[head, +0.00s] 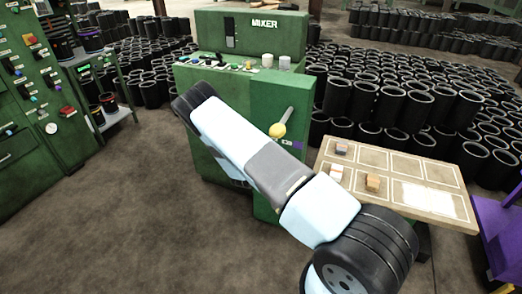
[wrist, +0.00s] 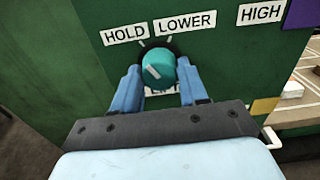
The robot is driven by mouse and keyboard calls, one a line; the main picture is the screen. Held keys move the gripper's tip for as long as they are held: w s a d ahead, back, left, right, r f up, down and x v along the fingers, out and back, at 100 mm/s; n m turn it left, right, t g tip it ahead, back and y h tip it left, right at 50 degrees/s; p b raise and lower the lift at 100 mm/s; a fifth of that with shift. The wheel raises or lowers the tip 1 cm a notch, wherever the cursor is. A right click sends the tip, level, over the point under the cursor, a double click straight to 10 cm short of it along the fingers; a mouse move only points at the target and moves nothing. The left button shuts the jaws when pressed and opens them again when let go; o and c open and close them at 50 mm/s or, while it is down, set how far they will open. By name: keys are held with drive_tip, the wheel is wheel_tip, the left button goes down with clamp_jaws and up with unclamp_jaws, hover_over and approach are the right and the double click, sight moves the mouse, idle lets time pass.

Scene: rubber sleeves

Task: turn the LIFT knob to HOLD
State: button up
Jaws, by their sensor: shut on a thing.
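The teal LIFT knob (wrist: 160,66) is on the green panel in the wrist view, with a short slanted white mark on its face. The mark seems to point up and left, but its exact setting is hard to tell. The HOLD label (wrist: 125,33) is above and left of the knob, and the LOWER label (wrist: 185,23) is above and right. My gripper (wrist: 157,72) is shut on the knob, one blue finger on each side. A label below the knob is mostly hidden. In the head view my arm hides the knob and fingers.
A HIGH label (wrist: 261,12) is farther right on the panel. The green mixer (head: 287,110) has a yellow-knobbed lever (head: 278,130) on its front. A wooden table (head: 450,212) with small blocks stands at right, and black sleeves (head: 390,105) crowd the floor behind.

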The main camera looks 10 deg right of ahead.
drive_tip(key=shift+w+a+r, duration=0.1)
drive_tip(key=shift+w, duration=0.05)
drive_tip(key=o, duration=1)
drive_tip(key=shift+o, duration=0.2)
drive_tip(key=v, duration=1.3)
drive_tip(key=shift+s+a, duration=0.2)
drive_tip(key=shift+s, duration=0.15)
